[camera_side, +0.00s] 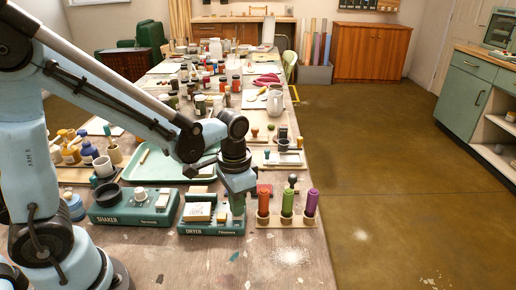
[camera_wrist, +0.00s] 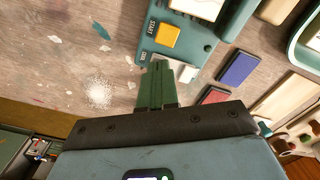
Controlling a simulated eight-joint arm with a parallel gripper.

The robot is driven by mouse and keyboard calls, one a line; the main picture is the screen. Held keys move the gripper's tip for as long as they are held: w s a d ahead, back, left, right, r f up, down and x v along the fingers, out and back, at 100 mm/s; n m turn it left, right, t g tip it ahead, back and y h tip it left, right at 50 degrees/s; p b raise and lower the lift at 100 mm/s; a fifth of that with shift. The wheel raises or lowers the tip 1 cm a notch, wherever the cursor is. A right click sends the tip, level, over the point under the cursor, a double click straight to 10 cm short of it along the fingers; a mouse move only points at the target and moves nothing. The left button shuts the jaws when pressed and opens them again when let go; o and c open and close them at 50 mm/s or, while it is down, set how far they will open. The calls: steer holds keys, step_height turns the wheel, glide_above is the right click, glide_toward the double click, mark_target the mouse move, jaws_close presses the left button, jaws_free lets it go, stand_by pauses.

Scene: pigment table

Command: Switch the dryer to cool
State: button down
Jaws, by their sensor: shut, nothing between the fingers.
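The dryer is a green box labelled DRYER (camera_side: 196,230) near the front of the table in the side view. In the wrist view the dryer (camera_wrist: 205,38) carries a yellow button (camera_wrist: 167,36) beside the word START. A pale grey switch piece (camera_wrist: 187,73) sits below it, beside a small label I cannot read surely. My gripper (camera_side: 238,212) is shut and points down at the dryer's right end. In the wrist view its green fingertips (camera_wrist: 160,66) are together at the left end of the switch piece, partly covering it; I cannot tell whether they touch it.
The shaker (camera_side: 130,205) stands left of the dryer. A wooden rack (camera_side: 287,222) with red, green and purple handles stands close on the right. Blue (camera_wrist: 237,67) and red (camera_wrist: 215,95) blocks lie near the dryer.

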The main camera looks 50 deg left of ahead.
mark_target(225, 215)
steer(key=shift+r, duration=3.4)
steer(key=s+a+r+n+t, duration=0.1)
steer(key=t, duration=0.1)
steer(key=s+a+n+t, duration=0.1)
steer(key=t, duration=0.1)
steer(key=s+a+r+n+t, duration=0.1)
steer(key=t, duration=0.2)
steer(key=shift+s+a+r, duration=0.3)
steer(key=shift+s+a, duration=0.1)
